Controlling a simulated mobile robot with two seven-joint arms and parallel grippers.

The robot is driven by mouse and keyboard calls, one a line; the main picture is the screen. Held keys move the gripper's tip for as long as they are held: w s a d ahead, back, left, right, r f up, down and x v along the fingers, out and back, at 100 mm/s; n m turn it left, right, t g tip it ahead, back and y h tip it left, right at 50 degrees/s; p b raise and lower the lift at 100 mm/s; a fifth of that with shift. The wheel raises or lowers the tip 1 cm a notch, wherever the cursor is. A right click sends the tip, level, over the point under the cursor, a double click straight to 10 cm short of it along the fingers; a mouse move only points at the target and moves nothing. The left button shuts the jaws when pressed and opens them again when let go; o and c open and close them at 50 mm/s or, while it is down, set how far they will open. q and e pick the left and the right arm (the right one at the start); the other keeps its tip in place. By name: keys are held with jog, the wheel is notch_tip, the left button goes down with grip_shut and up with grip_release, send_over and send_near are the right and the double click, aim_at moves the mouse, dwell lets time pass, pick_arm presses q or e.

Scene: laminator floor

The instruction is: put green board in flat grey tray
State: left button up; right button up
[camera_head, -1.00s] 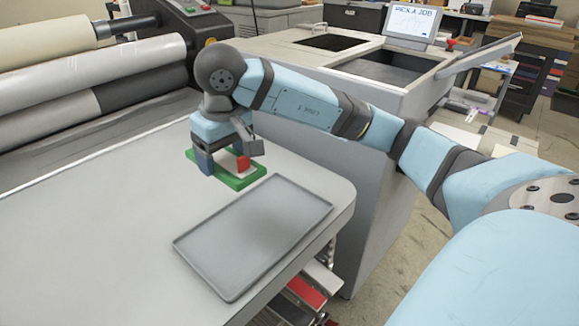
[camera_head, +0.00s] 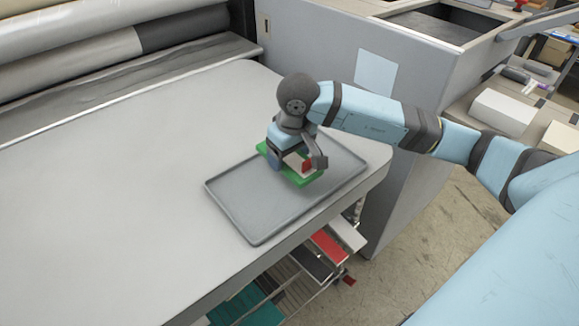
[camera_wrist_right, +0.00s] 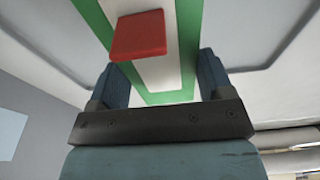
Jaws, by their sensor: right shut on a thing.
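The green board (camera_head: 308,182) has a white strip and a red block on it. My right gripper (camera_head: 291,164) is shut on the board and holds it over the far half of the flat grey tray (camera_head: 248,212). I cannot tell whether the board touches the tray floor. In the right wrist view, the board (camera_wrist_right: 188,50) lies between the two fingers of the right gripper (camera_wrist_right: 160,76), with the grey tray behind it. The gripper hides part of the board in the head view. My left gripper is not in view.
The tray lies near the right edge of the pale table (camera_head: 120,200). Large rollers (camera_head: 70,60) run along the back left. A grey machine cabinet (camera_head: 320,60) stands behind the table. Shelves with coloured sheets (camera_head: 328,245) sit below the edge. The table's left part is clear.

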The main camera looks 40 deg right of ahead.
aim_at(289, 168)
jog(key=shift+f, duration=0.55)
notch_tip(289, 168, down, 3)
jog(key=shift+f, duration=0.15)
jog(key=shift+f, duration=0.2)
jog(key=o, duration=0.9)
